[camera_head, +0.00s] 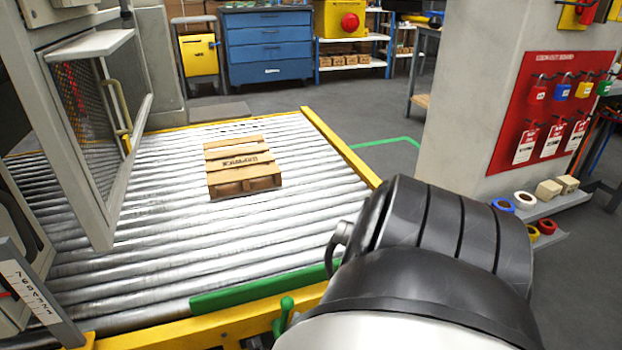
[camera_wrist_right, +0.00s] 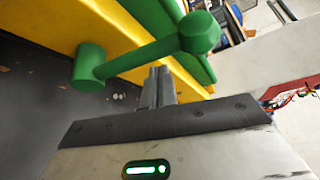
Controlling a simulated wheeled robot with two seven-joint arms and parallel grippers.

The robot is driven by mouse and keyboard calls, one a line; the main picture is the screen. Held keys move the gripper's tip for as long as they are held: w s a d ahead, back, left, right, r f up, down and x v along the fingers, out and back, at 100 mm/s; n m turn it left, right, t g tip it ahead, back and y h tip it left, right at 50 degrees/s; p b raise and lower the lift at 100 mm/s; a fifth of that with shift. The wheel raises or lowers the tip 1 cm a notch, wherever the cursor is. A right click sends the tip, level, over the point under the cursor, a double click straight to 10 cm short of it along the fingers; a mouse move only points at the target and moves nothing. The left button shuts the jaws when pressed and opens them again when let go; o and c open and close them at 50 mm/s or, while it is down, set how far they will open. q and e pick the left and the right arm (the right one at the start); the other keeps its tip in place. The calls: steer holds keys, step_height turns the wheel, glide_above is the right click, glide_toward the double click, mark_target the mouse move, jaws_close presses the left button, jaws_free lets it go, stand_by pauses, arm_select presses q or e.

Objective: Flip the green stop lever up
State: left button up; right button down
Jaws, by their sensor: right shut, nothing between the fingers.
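The green stop lever (camera_wrist_right: 145,50) is large in the right wrist view. Its round knob is at the upper right, and a rod runs from it to a thick hub at the left. In the head view the lever (camera_head: 284,313) is small, at the front yellow rail beside the long green stop bar (camera_head: 258,291). My right gripper (camera_wrist_right: 158,76) is shut and empty, its fingertips close to the lever's rod in the wrist view. I cannot tell if they touch. In the head view my right arm hides most of the gripper. My left gripper is not in view.
A small wooden pallet (camera_head: 240,166) sits on the roller conveyor (camera_head: 290,225). A yellow rail (camera_head: 230,320) edges the conveyor's front. A mesh guard (camera_head: 85,130) stands at the left. A pillar with a red lockout board (camera_head: 545,105) and a shelf with tape rolls are at the right.

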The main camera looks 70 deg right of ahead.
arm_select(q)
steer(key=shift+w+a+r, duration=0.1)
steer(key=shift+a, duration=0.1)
arm_select(e)
steer(key=shift+w+a+r, duration=0.15)
steer(key=shift+w+a, duration=0.15)
steer(key=shift+w, duration=0.1)
